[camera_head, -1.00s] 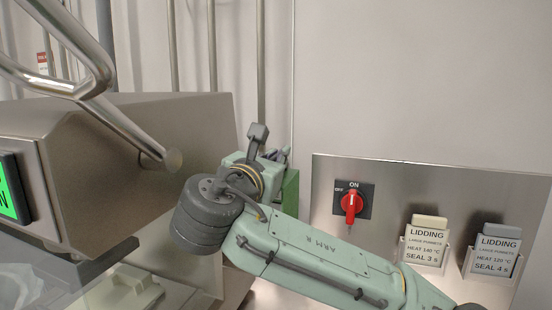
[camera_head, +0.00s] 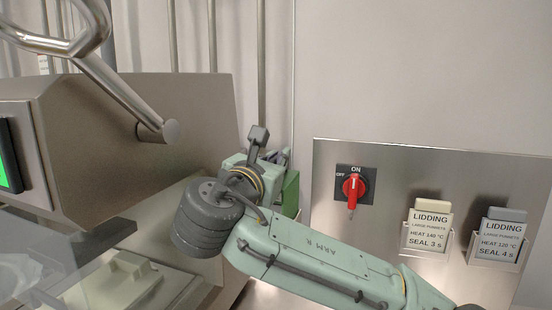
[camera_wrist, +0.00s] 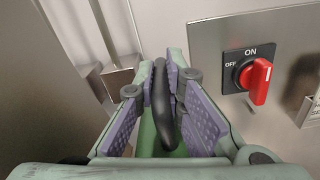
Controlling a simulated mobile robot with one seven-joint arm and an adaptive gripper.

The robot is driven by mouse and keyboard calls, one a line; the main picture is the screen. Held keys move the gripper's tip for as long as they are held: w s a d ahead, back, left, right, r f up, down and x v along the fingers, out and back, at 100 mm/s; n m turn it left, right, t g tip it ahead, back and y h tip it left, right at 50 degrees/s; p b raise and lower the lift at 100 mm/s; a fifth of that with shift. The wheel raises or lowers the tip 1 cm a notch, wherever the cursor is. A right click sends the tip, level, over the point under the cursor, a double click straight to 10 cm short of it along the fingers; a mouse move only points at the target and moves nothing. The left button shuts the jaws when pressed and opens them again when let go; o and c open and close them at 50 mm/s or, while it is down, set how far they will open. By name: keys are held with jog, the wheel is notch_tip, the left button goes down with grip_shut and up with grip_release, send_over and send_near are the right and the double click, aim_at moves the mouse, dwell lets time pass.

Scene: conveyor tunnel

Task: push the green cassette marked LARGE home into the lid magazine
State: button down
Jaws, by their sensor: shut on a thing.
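My gripper (camera_wrist: 160,88) is shut on the black handle (camera_wrist: 161,108) of the green cassette (camera_wrist: 147,132). Its purple ribbed pads lie on both sides of the handle. In the head view my gripper (camera_head: 272,158) is partly hidden by my own wrist. The cassette's green side (camera_head: 291,191) shows just right of the gripper, close to the steel panel's left edge. The LARGE mark is not visible. I cannot clearly make out the lid magazine, nor tell how far the cassette is seated.
A steel panel (camera_head: 390,225) on the right carries a red rotary switch (camera_head: 354,187) pointing to ON and two LIDDING cards (camera_head: 428,228) (camera_head: 497,237) in holders. A steel machine (camera_head: 150,110) with a tubular handle (camera_head: 115,88) stands left. Metal channels (camera_wrist: 119,72) show ahead of the gripper.

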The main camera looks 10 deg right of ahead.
jog(key=shift+f+b, duration=0.75)
jog(key=shift+f, duration=0.3)
jog(key=c, duration=1.6)
grip_release()
jog(key=v, duration=1.2)
